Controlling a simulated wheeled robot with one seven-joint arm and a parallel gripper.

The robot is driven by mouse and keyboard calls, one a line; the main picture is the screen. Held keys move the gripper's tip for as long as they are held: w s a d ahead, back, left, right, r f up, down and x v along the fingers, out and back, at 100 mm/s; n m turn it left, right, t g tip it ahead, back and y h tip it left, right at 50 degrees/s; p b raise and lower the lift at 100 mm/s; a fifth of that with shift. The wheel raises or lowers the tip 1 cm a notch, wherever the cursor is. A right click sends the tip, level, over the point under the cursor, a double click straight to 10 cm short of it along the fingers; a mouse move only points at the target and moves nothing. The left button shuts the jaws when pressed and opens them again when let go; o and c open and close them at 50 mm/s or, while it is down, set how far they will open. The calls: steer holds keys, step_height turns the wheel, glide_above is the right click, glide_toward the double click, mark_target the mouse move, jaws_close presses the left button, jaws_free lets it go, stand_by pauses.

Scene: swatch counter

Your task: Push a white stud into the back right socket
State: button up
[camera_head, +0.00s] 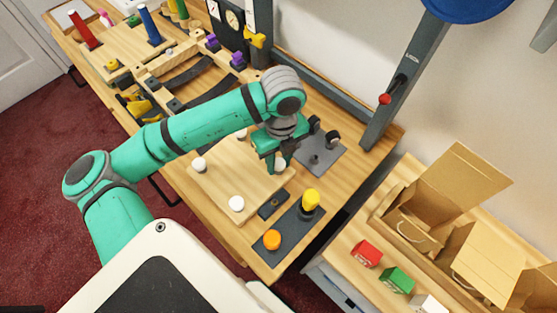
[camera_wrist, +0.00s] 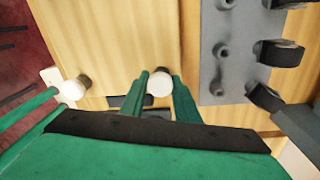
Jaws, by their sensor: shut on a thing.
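A pale wooden board (camera_head: 222,178) lies on the counter. My gripper (camera_head: 276,163) points down over its right part, near the corner beside the grey plate. It is shut on a white stud (camera_head: 281,165), which shows between the two green fingers in the wrist view (camera_wrist: 159,84). I cannot tell how deep this stud sits, and the socket under it is hidden. Other white studs stand on the board: one at the left (camera_head: 199,164), one at the front (camera_head: 236,204) and one at the back (camera_head: 242,134), partly behind my arm.
A grey plate (camera_head: 322,158) with black knobs lies close right of my gripper. A dark block (camera_head: 273,204) and a dark strip with yellow (camera_head: 311,198) and orange (camera_head: 272,240) knobs lie in front. A grey post (camera_head: 400,85) stands at the back right.

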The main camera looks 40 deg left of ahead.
mark_target(278, 164)
steer(key=shift+f, duration=0.2)
steer(key=o, duration=1.4)
steer(key=shift+o, duration=0.2)
steer(key=shift+r, duration=3)
